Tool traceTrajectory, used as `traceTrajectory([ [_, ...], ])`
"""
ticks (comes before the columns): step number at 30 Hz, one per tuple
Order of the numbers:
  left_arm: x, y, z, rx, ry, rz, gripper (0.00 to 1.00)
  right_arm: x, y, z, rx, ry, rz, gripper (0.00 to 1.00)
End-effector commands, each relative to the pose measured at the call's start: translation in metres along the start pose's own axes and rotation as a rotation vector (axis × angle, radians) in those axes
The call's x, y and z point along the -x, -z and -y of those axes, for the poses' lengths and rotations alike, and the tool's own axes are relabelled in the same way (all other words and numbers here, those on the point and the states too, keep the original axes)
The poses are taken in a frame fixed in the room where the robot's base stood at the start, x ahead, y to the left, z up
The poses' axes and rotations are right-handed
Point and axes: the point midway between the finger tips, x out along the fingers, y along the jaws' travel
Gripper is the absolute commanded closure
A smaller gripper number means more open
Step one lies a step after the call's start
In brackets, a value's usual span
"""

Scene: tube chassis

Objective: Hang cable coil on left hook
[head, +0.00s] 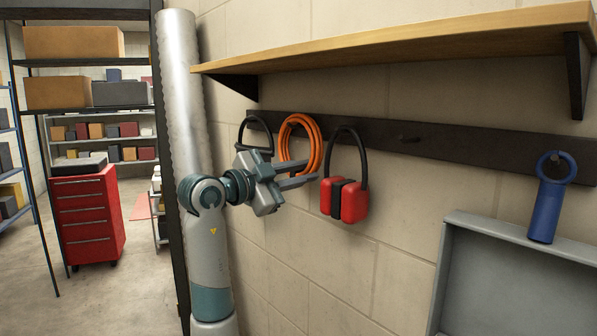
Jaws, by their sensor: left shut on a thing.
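The orange cable coil (317,146) is in front of the left part of the dark wall rail (462,150). Its top overlaps the rail; I cannot tell whether it rests on a hook. My left gripper (308,171) reaches in from the left, with its fingers at the coil's lower part, shut on it. A dark item with a black loop handle (255,121) is at the rail's left end, partly hidden by my gripper. Any hook behind the coil is hidden. My right gripper is not in view.
The earmuffs hang close to the right of the coil. A blue tool with a ring (546,205) hangs at the far right, above a grey tray or bin (515,236). A wooden shelf (410,42) juts out above the rail. A metal pipe (181,90) stands at left.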

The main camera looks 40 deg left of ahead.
Motion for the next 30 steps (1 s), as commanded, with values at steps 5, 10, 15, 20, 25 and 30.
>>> traceTrajectory([
  [5,-0.0022,-0.0015,-0.0015,-0.001,0.003,-0.002,1.0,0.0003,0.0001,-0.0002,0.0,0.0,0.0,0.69],
  [10,-0.0028,-0.0021,-0.0021,-0.001,0.003,-0.002,1.0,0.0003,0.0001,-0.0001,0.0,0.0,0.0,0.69],
  [15,-0.0028,-0.0022,-0.0021,-0.001,0.003,-0.002,1.0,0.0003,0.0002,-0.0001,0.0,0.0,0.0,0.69],
  [20,-0.0027,-0.0022,-0.0021,-0.001,0.003,-0.002,1.0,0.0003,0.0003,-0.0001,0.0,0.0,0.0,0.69],
  [25,-0.0027,-0.0021,-0.0021,-0.002,0.003,-0.002,1.0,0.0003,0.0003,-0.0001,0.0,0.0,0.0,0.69],
  [30,-0.0027,-0.0023,-0.0022,-0.001,0.003,-0.001,0.59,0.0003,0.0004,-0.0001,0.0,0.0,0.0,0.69],
])
